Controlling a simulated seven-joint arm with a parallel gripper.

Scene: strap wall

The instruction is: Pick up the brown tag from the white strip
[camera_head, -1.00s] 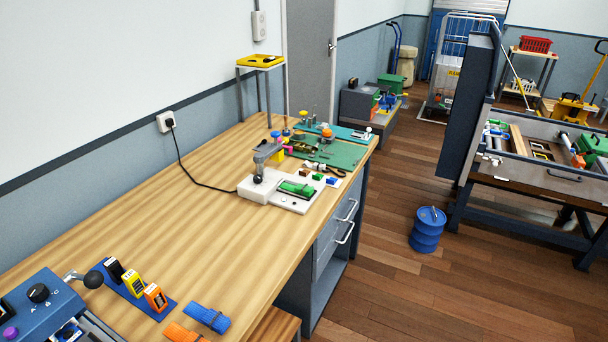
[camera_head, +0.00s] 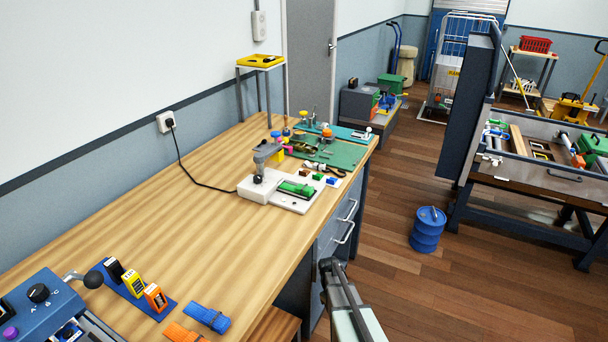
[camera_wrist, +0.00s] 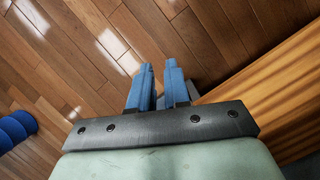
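Small pale, green and blue pieces (camera_head: 318,176) lie near the bench's right edge, too small to tell apart. My gripper (camera_head: 332,264) is in the head view, low and off the right edge of the bench. In the wrist view its two blue fingers (camera_wrist: 158,66) stand a little apart with nothing between them. The floor shows beyond them, and the bench edge is at the right.
The wooden bench (camera_head: 150,235) has a clear middle. A grey and white press (camera_head: 262,185) stands near its right edge. A blue rack (camera_head: 140,290) of coloured tags and rolled straps (camera_head: 208,318) are at the front. A blue drum (camera_head: 428,228) stands on the floor.

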